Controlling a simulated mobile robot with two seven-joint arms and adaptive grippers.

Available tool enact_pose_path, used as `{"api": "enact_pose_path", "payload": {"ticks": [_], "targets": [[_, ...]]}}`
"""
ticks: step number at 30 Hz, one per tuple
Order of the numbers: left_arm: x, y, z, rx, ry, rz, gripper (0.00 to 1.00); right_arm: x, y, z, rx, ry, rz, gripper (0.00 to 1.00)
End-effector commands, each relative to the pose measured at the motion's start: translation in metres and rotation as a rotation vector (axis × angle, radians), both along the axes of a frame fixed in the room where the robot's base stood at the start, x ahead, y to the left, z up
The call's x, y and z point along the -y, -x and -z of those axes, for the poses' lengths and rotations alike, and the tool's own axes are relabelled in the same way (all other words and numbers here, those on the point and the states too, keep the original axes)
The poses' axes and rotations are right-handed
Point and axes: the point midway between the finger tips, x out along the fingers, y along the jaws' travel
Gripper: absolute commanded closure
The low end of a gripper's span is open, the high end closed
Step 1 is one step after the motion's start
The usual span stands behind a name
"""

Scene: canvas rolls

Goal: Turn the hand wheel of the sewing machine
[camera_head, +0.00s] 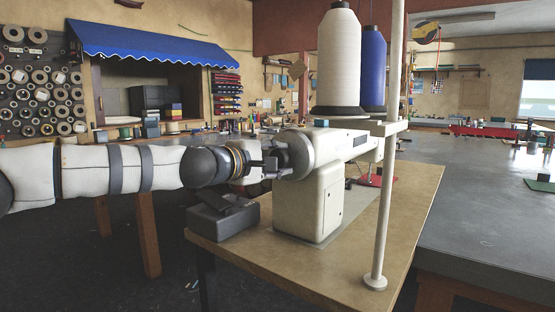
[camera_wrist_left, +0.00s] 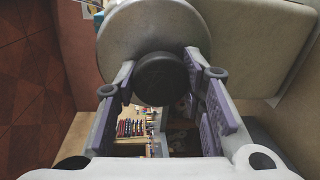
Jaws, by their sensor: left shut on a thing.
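The cream sewing machine (camera_head: 315,200) stands on a small wooden-topped table. Its round silver hand wheel (camera_head: 298,152) is on the end facing my left arm. My left gripper (camera_head: 281,160) is at the wheel, with one finger on each side of the knob. In the left wrist view the gripper (camera_wrist_left: 160,88) is shut on the knob, near the fingertips. My right gripper is in neither view.
A white thread cone (camera_head: 339,60) and a blue one (camera_head: 373,68) stand above the machine beside a pale upright pole (camera_head: 385,210). A dark box (camera_head: 222,215) sits at the table's left edge, below my left wrist. A large grey table (camera_head: 480,210) lies to the right.

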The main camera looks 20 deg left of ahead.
Motion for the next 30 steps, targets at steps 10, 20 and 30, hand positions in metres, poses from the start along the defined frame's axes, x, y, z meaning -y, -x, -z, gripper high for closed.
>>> {"api": "enact_pose_path", "payload": {"ticks": [10,20,30], "targets": [[0.001,0.0,0.001,-0.002,0.0,0.002,0.52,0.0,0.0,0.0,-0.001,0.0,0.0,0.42],[0.0,0.001,0.0,-0.001,-0.001,0.001,0.43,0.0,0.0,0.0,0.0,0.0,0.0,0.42],[-0.026,0.067,-0.011,0.004,0.001,0.0,0.43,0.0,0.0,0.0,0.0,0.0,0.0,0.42]]}}
